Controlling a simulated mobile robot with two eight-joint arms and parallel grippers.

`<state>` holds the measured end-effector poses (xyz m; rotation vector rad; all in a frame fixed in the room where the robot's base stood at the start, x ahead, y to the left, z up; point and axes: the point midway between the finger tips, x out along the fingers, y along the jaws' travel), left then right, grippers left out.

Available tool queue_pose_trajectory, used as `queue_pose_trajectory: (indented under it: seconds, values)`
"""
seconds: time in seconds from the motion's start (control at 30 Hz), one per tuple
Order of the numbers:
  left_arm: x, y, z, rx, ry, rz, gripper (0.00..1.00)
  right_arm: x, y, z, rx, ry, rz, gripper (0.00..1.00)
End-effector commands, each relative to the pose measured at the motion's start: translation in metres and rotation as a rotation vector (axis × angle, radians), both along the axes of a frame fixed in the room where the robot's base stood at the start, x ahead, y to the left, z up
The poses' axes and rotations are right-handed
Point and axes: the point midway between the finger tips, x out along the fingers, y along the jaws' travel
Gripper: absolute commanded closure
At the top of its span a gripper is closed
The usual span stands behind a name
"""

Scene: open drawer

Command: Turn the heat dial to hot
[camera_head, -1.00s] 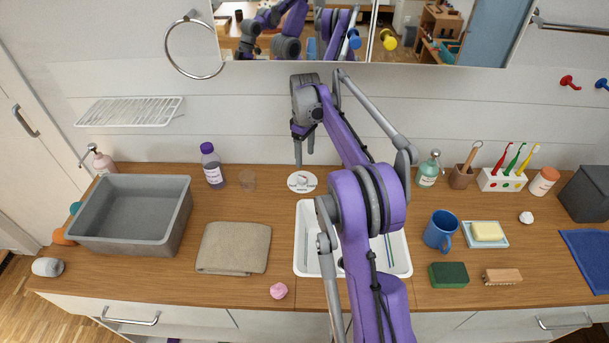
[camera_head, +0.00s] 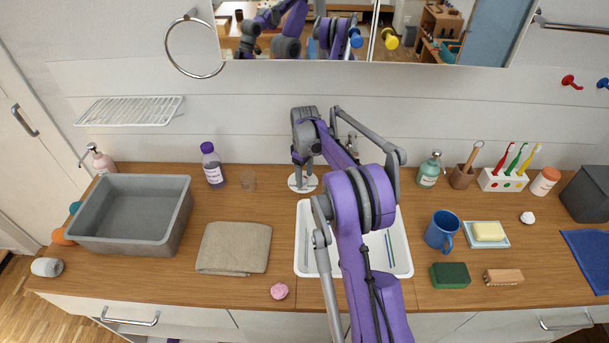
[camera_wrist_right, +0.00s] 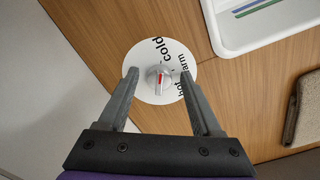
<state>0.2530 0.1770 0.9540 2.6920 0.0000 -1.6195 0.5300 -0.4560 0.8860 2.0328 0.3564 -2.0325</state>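The heat dial is a grey knob (camera_wrist_right: 158,77) with a red mark, on a round white plate (camera_wrist_right: 150,60) lettered "cold", "warm" and "hot". In the wrist view the red mark points up toward the side of "cold", and "hot" is to the right of the knob. My right gripper (camera_wrist_right: 160,78) is open, with one finger on each side of the knob and a gap to it on both sides. In the head view the right gripper (camera_head: 303,180) is down at the white plate (camera_head: 293,184) and hides the knob. My left gripper is not in view.
The white sink (camera_head: 302,262) lies just in front of the dial, partly hidden by my right arm. A folded towel (camera_head: 234,247) lies front left. The mirror and wall are close behind.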

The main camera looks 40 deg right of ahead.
Motion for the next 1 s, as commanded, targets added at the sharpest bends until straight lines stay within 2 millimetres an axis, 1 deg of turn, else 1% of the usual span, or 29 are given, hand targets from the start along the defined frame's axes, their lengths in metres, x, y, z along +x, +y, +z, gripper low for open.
queue_pose_trajectory:
  seconds: [0.03,0.33,0.67,0.87,1.0]
  values:
    - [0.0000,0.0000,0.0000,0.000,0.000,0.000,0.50,0.0000,0.0000,0.0001,0.000,0.000,0.000,0.45]
    - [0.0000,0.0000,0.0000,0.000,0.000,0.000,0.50,-0.0001,-0.0001,0.0003,0.000,0.000,0.000,0.99]
    - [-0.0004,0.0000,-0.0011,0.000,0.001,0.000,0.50,-0.0002,0.0000,0.0002,0.000,0.000,-0.020,1.00]
    - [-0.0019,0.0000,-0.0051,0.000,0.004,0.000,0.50,-0.0005,0.0005,-0.0003,0.000,0.000,-0.106,1.00]
    - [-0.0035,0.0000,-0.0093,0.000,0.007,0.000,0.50,-0.0007,0.0010,-0.0008,-0.001,0.000,-0.209,1.00]
